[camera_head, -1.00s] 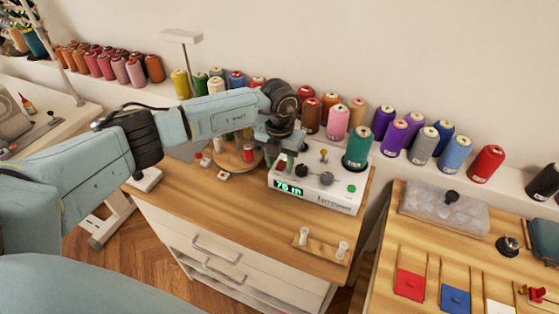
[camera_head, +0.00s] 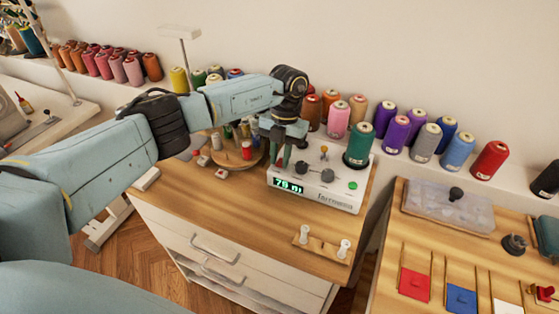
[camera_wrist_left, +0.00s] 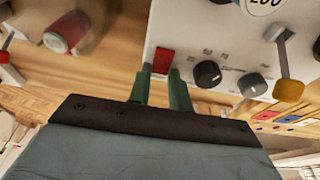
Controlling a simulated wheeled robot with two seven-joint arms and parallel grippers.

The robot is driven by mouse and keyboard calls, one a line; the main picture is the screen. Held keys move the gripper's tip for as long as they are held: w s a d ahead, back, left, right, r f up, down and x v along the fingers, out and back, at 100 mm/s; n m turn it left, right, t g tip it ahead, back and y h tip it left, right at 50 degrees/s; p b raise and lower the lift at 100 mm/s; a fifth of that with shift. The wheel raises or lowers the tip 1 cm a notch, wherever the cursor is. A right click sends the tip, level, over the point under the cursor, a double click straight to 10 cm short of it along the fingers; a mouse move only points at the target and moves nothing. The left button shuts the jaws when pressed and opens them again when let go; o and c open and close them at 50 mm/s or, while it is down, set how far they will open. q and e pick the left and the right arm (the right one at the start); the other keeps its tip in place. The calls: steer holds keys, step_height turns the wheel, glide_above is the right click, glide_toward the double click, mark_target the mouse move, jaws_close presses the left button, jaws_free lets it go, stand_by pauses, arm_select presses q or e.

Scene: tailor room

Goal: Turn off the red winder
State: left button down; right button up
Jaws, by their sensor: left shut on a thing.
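The winder (camera_head: 318,196) is a white box with a lit green display reading about 70 m, dark knobs, a green button and a green spool on top. Its body is white, not red. A red switch (camera_wrist_left: 162,61) sits at the edge of its panel in the left wrist view. My left gripper (camera_head: 281,162) is down at the winder's left end. In the wrist view its two green fingers (camera_wrist_left: 160,78) stand either side of the red switch and are shut on it. My right gripper is not in view.
A round wooden holder (camera_head: 235,163) with small spools stands left of the winder. A small wooden stand (camera_head: 322,245) with two white bobbins lies in front. Large thread cones (camera_head: 423,143) line the back ledge. The wooden top front-left is clear.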

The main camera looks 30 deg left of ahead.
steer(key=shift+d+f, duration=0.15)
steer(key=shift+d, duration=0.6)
arm_select(q)
steer(key=c, duration=1.3)
jaws_free()
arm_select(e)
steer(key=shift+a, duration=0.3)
arm_select(q)
steer(key=v, duration=1.3)
steer(key=shift+w+r, duration=0.15)
steer(key=shift+w, duration=0.15)
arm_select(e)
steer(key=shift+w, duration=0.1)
arm_select(q)
steer(key=shift+s, duration=0.1)
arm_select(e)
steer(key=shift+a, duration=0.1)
